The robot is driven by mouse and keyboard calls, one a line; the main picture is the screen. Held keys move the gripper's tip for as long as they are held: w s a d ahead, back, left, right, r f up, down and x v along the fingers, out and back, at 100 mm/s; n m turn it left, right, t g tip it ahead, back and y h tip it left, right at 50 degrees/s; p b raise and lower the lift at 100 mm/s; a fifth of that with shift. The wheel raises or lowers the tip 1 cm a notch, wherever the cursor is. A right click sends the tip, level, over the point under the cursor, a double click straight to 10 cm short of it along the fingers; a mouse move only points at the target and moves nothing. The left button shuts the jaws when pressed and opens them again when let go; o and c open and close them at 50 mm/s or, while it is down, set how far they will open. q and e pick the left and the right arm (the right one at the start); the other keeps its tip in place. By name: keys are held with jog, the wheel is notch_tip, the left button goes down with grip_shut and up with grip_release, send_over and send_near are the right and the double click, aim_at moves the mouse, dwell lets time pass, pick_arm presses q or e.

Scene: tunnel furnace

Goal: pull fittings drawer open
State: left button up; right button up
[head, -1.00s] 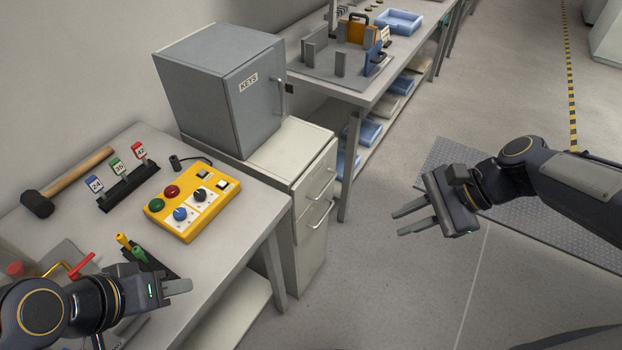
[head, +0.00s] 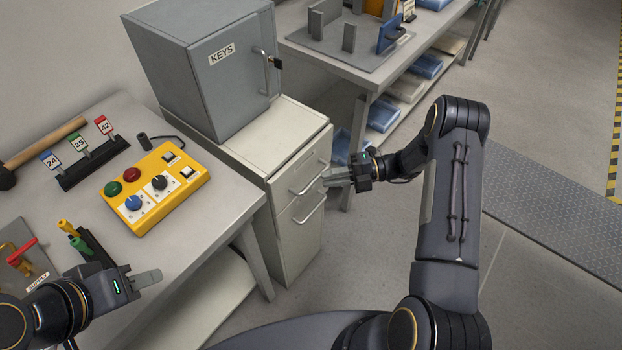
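A cream drawer cabinet (head: 273,215) stands under the grey key box, between two benches. Its upper drawer (head: 300,173) and lower drawer (head: 300,235) both look closed, each with a bar handle. No label shows which one is the fittings drawer. My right gripper (head: 328,180) is just right of the upper handle (head: 309,181), with its fingers pointing at it; whether they touch it I cannot tell. Its fingers overlap from this side, so the opening is hidden. My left gripper (head: 150,278) is over the left bench's front edge, its fingers seen edge-on, away from the cabinet.
The grey key box (head: 232,80) sits on the cabinet. A yellow control box (head: 155,187), key tags and a mallet lie on the left bench (head: 215,200). Another bench (head: 350,70) with blue trays below stands behind. The floor before the cabinet is free.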

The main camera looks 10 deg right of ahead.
aim_at(313, 181)
jog(key=shift+w+a+f+p, duration=0.1)
jog(key=shift+a+f, duration=0.05)
jog(key=shift+a, duration=0.75)
jog(key=shift+w+a+f+p, duration=0.1)
jog(key=shift+a+p, duration=0.05)
jog(key=shift+a, duration=0.75)
jog(key=shift+w+a+f+p, duration=0.1)
jog(key=shift+a+f, duration=0.05)
jog(key=shift+a, duration=0.75)
grip_shut()
